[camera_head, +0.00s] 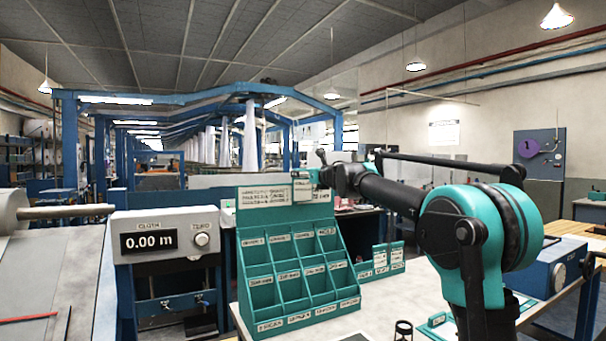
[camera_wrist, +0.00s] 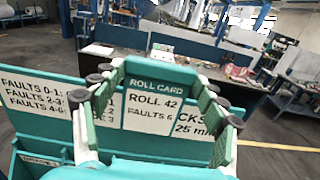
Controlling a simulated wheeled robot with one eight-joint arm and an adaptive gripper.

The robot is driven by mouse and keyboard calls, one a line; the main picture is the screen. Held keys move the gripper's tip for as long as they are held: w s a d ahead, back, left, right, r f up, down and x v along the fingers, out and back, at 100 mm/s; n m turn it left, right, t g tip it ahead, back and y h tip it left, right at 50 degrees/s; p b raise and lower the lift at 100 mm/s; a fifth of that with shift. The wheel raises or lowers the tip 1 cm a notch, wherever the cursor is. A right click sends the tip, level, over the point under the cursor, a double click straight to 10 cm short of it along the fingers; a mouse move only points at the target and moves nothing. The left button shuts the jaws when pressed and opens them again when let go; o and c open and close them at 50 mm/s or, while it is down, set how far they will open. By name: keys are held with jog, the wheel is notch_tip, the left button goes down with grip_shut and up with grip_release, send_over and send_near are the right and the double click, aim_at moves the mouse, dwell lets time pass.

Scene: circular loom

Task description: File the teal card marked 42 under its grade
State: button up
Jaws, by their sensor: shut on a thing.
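The teal-and-white card (camera_wrist: 152,106) reads "ROLL CARD", "ROLL 42" and "FAULTS 6" in the wrist view. My gripper (camera_wrist: 158,118) is shut on it and holds it upright. In the head view the card (camera_head: 302,188) is in front of the header board of the teal rack (camera_head: 262,260), above its pockets. The rack has stepped rows of labelled pockets; the labels are too small to read. In the wrist view the header board (camera_wrist: 40,98) shows fault ranges "0-1", "2-3" and "4-6", plus a picks column. The card and my gripper hide its middle.
A small teal holder (camera_head: 381,263) with several cards stands right of the rack on the pale table (camera_head: 385,308). A cloth meter (camera_head: 165,240) reading 0.00 m is to the left. A small dark cylindrical item (camera_head: 403,330) is at the table's front. A blue machine (camera_head: 553,270) is right.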

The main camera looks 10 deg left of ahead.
aim_at(303, 196)
jog(key=shift+f, duration=3.2)
jog(key=shift+s+f, duration=0.1)
jog(key=shift+f, duration=1.15)
jog(key=shift+f, duration=2.05)
jog(key=o, duration=1.3)
jog(key=shift+d, duration=0.1)
jog(key=shift+o, duration=0.2)
jog(key=v, duration=1.2)
